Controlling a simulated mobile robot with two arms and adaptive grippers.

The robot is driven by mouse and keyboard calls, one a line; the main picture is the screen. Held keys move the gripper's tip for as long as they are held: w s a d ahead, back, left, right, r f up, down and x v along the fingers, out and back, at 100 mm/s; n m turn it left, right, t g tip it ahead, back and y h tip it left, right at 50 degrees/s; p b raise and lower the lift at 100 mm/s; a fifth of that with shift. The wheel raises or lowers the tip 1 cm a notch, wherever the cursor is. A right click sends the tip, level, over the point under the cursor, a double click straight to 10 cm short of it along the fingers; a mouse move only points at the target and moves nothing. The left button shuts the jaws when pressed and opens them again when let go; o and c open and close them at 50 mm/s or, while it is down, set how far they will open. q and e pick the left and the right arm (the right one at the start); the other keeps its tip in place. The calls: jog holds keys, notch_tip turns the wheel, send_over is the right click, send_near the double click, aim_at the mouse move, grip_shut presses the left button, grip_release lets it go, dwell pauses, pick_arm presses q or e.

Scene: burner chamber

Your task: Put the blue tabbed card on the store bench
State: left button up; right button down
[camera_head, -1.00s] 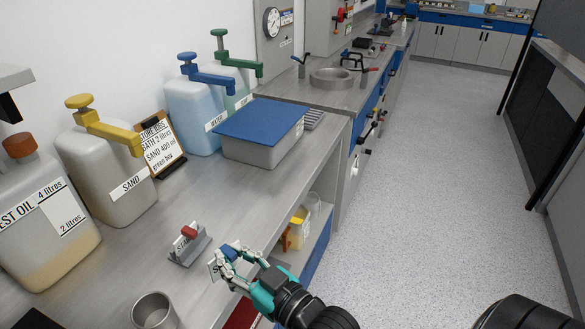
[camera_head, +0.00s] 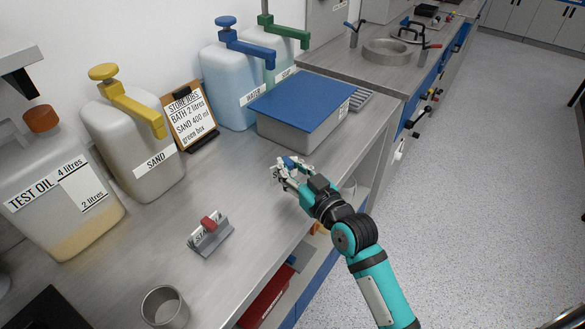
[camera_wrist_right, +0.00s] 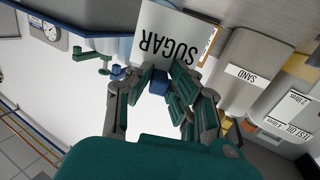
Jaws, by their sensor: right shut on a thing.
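The blue tabbed card (camera_wrist_right: 168,38) is pale, reads SUGAR upside down in the right wrist view, and has a blue block-like tab (camera_wrist_right: 158,82). My right gripper (camera_wrist_right: 157,88) is shut on that tab. In the head view my right gripper (camera_head: 288,169) is over the right part of the store bench (camera_head: 232,177), in front of the blue-lidded box. I cannot tell whether the card touches the bench. My left gripper is not in view.
A blue-lidded grey box (camera_head: 287,130) stands behind the gripper. Sand (camera_head: 130,150), test oil (camera_head: 65,205) and water (camera_head: 230,88) containers line the wall. Bare bench lies between.

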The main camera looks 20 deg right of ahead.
aim_at(292, 172)
jog(key=w+f, duration=0.1)
jog(key=w+d+f, duration=0.1)
jog(key=f, duration=0.1)
jog(key=shift+w+d+f, duration=0.1)
jog(key=shift+w+f, duration=0.15)
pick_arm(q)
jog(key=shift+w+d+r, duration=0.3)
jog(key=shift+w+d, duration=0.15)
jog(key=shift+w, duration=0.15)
pick_arm(e)
jog(key=shift+f, duration=0.1)
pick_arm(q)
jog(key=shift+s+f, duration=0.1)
pick_arm(e)
jog(key=shift+f, duration=0.2)
jog(key=c, duration=1.2)
grip_release()
jog(key=shift+c, duration=0.2)
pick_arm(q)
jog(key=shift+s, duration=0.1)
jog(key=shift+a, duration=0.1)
pick_arm(e)
jog(key=shift+r, duration=0.1)
